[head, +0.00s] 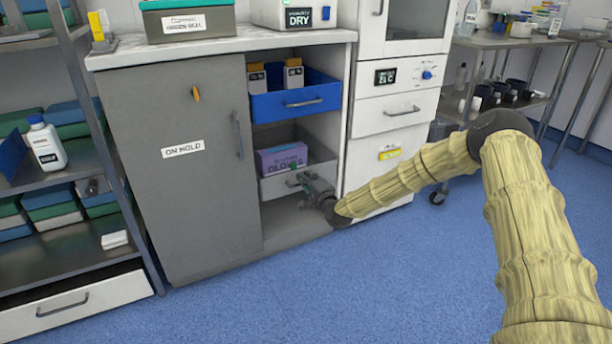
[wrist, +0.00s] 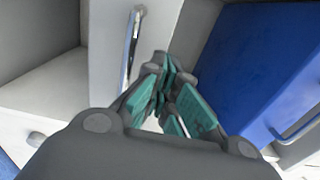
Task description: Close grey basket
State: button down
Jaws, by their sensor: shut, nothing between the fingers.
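The grey basket (head: 275,189) is the lower basket in the open right side of the cabinet, pulled out a little, with a purple box of gloves (head: 281,158) in it. Its handle is on its front face, partly hidden by my gripper. My gripper (head: 294,172) is at the right part of the basket's front in the head view; I cannot tell whether it touches. In the wrist view my gripper's teal fingers (wrist: 172,98) are together with nothing held. A metal handle (wrist: 132,45) shows left of the fingers; I cannot tell whose it is.
A blue basket (head: 297,105) with two bottles sits above, also pulled out; it shows in the wrist view (wrist: 262,60). A grey door (head: 180,200) marked ON HOLD is left. A white oven unit (head: 400,110) stands right. The blue floor (head: 340,290) in front is clear.

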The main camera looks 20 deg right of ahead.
jog(key=s+d+p, duration=0.2)
jog(key=s+p, duration=0.2)
jog(key=s, duration=0.7)
jog(key=s+a+f+n+g+y, duration=0.1)
jog(key=s+a+f+n+g, duration=0.35)
jog(key=s+a+f, duration=0.7)
jog(key=s+a+f+n+g, duration=0.2)
jog(key=s+f+g, duration=0.1)
jog(key=s+f, duration=0.3)
jog(key=s+a+f+n+g, duration=0.25)
jog(key=s+f, duration=0.25)
jog(key=s, duration=0.4)
jog(key=s+d+f+n+g+h, duration=0.2)
jog(key=s+d+n+g, duration=0.15)
jog(key=s, duration=1.05)
jog(key=s+d+f+n+g+h, duration=0.1)
jog(key=s+d+n+g, duration=0.2)
jog(key=s, duration=1.1)
notch_tip(320, 180, up, 38)
jog(key=s+g+p, duration=0.1)
jog(key=s+p, duration=0.1)
jog(key=p, duration=3.6)
jog(key=shift+d+r+h, duration=0.25)
jog(key=shift+d+h, duration=0.05)
jog(key=shift+h, duration=0.1)
